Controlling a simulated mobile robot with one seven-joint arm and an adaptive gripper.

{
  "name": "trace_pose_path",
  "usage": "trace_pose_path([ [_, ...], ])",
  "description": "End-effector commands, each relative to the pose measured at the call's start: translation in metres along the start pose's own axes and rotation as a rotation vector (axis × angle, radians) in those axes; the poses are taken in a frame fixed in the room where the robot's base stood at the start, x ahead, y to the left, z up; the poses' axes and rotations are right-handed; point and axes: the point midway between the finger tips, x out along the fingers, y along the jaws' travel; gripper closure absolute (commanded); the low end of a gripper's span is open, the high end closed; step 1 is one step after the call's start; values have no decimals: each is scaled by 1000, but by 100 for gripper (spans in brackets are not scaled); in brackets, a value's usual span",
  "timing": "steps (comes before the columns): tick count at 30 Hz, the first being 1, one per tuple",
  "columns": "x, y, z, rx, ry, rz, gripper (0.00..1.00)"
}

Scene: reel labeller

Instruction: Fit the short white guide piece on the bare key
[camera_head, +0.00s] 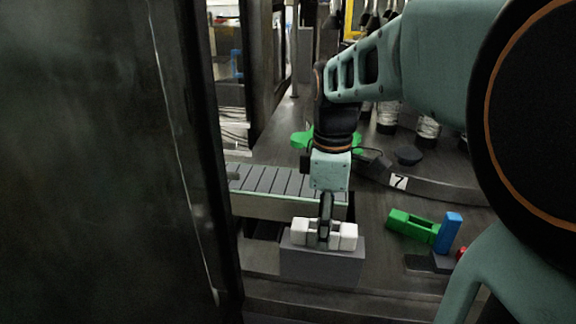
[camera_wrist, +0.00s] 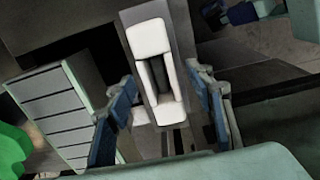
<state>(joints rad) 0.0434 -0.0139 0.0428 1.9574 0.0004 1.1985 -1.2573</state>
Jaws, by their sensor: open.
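A white guide piece (camera_head: 348,238) with a slot in its middle sits on top of a grey block (camera_head: 322,267). In the wrist view the white piece (camera_wrist: 150,38) lies lengthwise between my two blue-padded fingers, with a gap on each side. A green slotted piece (camera_head: 405,222) and an upright blue piece (camera_head: 449,231) stand to the right. I cannot tell which part is the bare key.
A slatted conveyor (camera_head: 270,180) runs behind the grey block. A green part (camera_head: 301,139) and a plate marked 7 (camera_head: 399,182) are farther back. A red part (camera_head: 461,253) is partly hidden at right. A dark panel (camera_head: 95,150) fills the left side.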

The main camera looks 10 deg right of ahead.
Motion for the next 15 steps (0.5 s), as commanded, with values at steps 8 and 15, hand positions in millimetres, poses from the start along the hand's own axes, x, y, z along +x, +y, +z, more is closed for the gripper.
trace_pose_path([
  [8,-55,1,0,0,2,6,51],
  [15,-98,1,0,-1,1,4,51],
])
